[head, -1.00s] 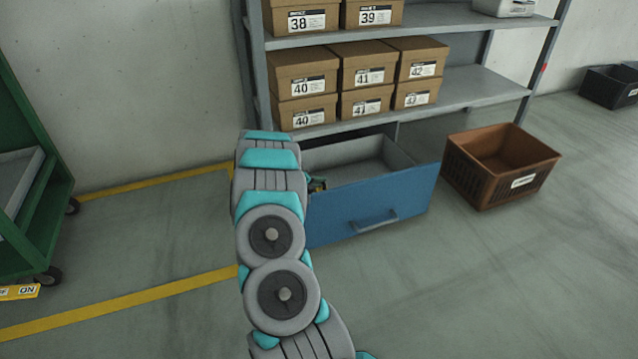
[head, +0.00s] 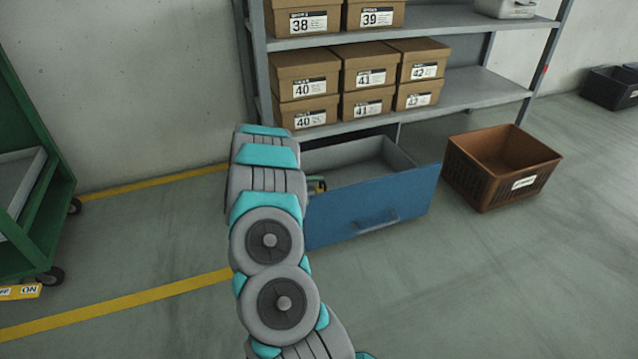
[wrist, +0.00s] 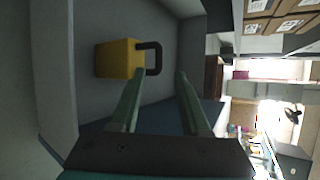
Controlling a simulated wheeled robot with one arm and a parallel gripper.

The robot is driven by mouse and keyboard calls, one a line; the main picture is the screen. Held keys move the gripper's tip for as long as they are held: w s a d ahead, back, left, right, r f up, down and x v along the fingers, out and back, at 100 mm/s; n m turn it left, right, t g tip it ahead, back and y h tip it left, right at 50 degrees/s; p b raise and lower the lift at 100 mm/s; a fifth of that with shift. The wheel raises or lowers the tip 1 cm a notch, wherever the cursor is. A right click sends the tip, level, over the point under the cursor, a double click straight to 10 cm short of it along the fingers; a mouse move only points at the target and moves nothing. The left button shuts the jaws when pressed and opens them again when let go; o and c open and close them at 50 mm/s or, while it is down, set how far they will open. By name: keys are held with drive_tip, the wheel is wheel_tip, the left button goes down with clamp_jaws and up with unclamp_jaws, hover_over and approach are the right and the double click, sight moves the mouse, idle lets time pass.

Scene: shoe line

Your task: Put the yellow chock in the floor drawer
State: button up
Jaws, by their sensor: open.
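The yellow chock (wrist: 120,58) is a yellow block with a dark loop handle. In the wrist view it rests inside the open floor drawer. My gripper (wrist: 158,74) is open, with its two green fingers pointing at the handle side of the chock. The handle lies just beyond the gap between the fingertips, and nothing is held. The blue-fronted floor drawer (head: 375,206) is pulled out below the shelf in the head view. My arm hides its left end and most of the gripper there, and the chock cannot be made out clearly.
A grey shelf rack (head: 470,88) with several brown shoe boxes (head: 304,85) stands above the drawer. A brown crate (head: 490,180) sits on the floor right of the drawer. A green cart (head: 40,170) stands at far left. The floor in front is clear.

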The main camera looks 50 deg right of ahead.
drive_tip(key=w+a+r+n+t+y, duration=0.1)
drive_tip(key=w+a+r+n+t, duration=0.3)
drive_tip(key=a, duration=0.3)
drive_tip(key=w+a+r+n+t+y, duration=0.1)
drive_tip(key=w+a+r+y, duration=0.1)
drive_tip(key=w+a+r, duration=0.35)
drive_tip(key=w+a+r+n+t+y, duration=0.1)
drive_tip(key=w+a+r+n+t, duration=0.2)
drive_tip(key=w+a, duration=0.4)
drive_tip(key=a+r+n+t+y, duration=0.1)
drive_tip(key=a+r+n+y, duration=0.4)
drive_tip(key=a, duration=0.8)
drive_tip(key=a+r+n+t+y, duration=0.25)
drive_tip(key=a+r+n, duration=0.35)
drive_tip(key=a, duration=0.7)
drive_tip(key=s+a+r+n+g+y, duration=0.1)
drive_tip(key=s+a+n+g+y, duration=0.4)
drive_tip(key=s+a+n, duration=0.9)
drive_tip(key=s+d+n+g+h, duration=0.2)
drive_tip(key=s+n+g, duration=0.1)
drive_tip(key=s, duration=1.4)
drive_tip(key=s+d+f+n+g+h, duration=0.1)
drive_tip(key=s+d+n+g+h, duration=0.1)
drive_tip(key=s, duration=1.4)
drive_tip(key=d+n+g, duration=0.1)
drive_tip(key=n+g, duration=0.1)
drive_tip(key=g, duration=0.1)
drive_tip(key=shift+s+f+p, duration=0.2)
drive_tip(key=shift+s+p, duration=0.1)
drive_tip(key=shift+s, duration=0.05)
